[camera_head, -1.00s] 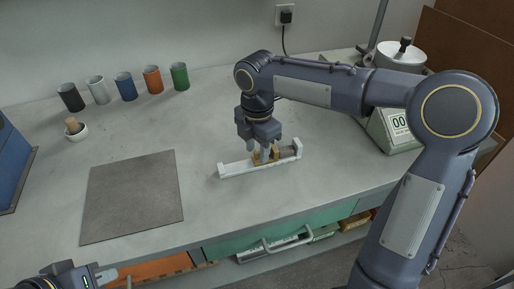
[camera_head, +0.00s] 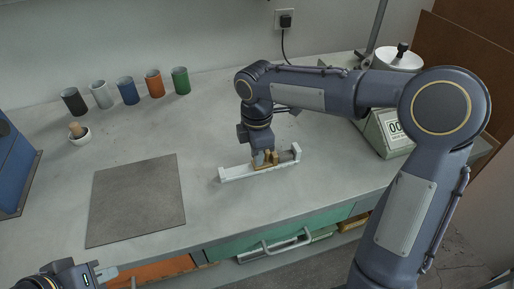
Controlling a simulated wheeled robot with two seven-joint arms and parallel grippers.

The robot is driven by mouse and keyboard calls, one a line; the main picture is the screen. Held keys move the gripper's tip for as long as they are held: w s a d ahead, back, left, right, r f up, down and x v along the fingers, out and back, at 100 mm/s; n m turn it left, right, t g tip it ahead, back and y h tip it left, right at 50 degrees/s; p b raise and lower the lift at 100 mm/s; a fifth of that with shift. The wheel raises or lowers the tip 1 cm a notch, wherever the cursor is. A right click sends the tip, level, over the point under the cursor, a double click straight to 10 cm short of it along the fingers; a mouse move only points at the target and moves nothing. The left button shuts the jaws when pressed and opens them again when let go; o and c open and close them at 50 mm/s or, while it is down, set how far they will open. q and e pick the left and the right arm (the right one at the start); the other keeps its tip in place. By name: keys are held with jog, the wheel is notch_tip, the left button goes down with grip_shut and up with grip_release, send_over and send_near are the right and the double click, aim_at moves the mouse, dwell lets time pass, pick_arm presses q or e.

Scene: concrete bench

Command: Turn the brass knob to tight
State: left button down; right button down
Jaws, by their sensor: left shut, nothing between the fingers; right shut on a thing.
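The brass knob (camera_head: 263,164) is on a pale bracket-like fixture (camera_head: 236,174) that lies on the bench, with upright ends left and right. My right gripper (camera_head: 264,157) comes down from above and is shut on the brass knob, partly hiding it. A grey cylindrical part (camera_head: 287,156) sits right of the knob, near the fixture's right end. Any mark for tight is too small to see. My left gripper (camera_head: 107,273) is at the lower left corner, shut and empty, well away from the fixture.
A dark square mat (camera_head: 135,200) lies left of the fixture. Several coloured cups (camera_head: 128,90) stand at the back left, near a small mortar (camera_head: 79,135). A blue box (camera_head: 15,165) is at the left edge. A scale-like device (camera_head: 393,130) stands at the right.

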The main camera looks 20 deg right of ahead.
jog(key=c, duration=1.4)
grip_release()
jog(key=shift+o, duration=0.2)
jog(key=shift+r+p, duration=0.7)
jog(key=shift+r, duration=3.2)
